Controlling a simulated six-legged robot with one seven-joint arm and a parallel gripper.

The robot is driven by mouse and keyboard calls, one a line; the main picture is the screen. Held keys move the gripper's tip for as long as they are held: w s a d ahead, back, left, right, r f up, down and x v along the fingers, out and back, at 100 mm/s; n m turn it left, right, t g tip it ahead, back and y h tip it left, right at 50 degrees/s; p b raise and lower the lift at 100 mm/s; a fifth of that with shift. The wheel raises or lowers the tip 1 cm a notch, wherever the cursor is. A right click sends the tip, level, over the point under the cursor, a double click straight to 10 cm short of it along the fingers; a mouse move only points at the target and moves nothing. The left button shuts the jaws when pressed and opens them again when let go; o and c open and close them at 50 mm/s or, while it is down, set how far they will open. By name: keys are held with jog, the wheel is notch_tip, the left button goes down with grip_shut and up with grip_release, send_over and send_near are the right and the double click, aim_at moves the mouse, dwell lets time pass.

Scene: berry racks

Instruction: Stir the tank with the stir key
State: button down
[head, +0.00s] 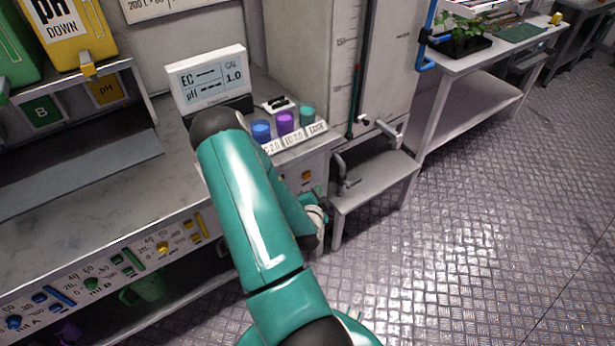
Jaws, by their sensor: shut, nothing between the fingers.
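The tank is most likely the tall pale grey cabinet-like vessel (390,75) with a level scale and a green and red strip on its front. A grey tap-like lever (390,132) sticks out at its lower front. A small dark grey crank-shaped piece (346,183) stands at the left end of the low grey bench below; it may be the stir key, but I cannot be sure. My teal arm fills the middle and folds back down, with part of its wrist showing left of the bench. My gripper's fingers are hidden behind the arm.
A meter (209,80) and blue, purple and green cups (285,122) stand on the left counter. The low bench (375,182) stands before the tank. A plant table (480,62) is at the back right. The metal floor (480,240) at right is clear.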

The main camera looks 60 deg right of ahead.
aim_at(311, 176)
jog(key=shift+w+d, duration=0.4)
jog(key=shift+w, duration=0.35)
jog(key=shift+w+d, duration=0.4)
jog(key=shift+w, duration=0.3)
jog(key=shift+w, duration=0.1)
dwell(0.9)
jog(key=shift+w+d, duration=0.2)
jog(key=shift+w, duration=0.1)
jog(key=shift+w+d, duration=0.2)
jog(key=shift+w, duration=0.2)
dwell(0.7)
dwell(0.3)
jog(key=shift+s+a, duration=0.4)
jog(key=shift+s, duration=0.4)
jog(key=shift+s+a, duration=0.4)
jog(key=shift+s, duration=0.35)
jog(key=shift+s+a, duration=0.35)
jog(key=shift+s, duration=0.4)
jog(key=shift+s+a, duration=0.4)
jog(key=shift+s, duration=0.35)
